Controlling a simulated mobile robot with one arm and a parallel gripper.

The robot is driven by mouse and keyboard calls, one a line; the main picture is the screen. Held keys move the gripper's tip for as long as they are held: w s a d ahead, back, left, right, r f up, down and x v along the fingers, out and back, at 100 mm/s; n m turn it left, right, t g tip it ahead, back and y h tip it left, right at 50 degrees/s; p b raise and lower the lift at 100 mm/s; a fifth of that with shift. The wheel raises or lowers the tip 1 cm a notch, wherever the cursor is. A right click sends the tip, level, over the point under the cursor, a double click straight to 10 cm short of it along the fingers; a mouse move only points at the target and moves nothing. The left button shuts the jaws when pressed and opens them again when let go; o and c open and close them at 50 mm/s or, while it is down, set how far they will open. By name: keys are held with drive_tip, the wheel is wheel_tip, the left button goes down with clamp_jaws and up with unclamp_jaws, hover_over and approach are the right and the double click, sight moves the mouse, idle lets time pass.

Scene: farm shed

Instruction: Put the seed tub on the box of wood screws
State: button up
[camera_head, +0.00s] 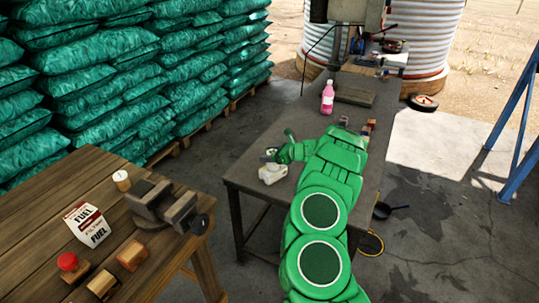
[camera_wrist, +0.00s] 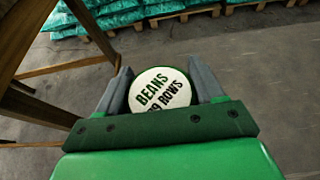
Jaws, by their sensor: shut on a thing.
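The seed tub (camera_wrist: 161,92) is round, with a white top reading "BEANS" and a green rim. It sits between the two grey fingers of my gripper (camera_wrist: 160,76), which is shut on it. In the head view my gripper (camera_head: 269,154) points left near the left edge of the grey table, and the tub is too small to make out clearly. I cannot read any label as wood screws. Small brown boxes stand on the wooden bench (camera_head: 45,215), one orange-brown (camera_head: 132,255) and one tan (camera_head: 102,284). A small brown block (camera_head: 370,125) is on the grey table.
The grey table (camera_head: 255,190) also holds a cream object (camera_head: 272,173) and a pink bottle (camera_head: 327,98). The wooden bench carries a vise (camera_head: 165,205), a fuel filter box (camera_head: 87,224) and a red-topped item (camera_head: 69,264). Open floor lies between bench and table.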

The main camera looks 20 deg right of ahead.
idle(0.3)
drive_tip(key=o, duration=1.1)
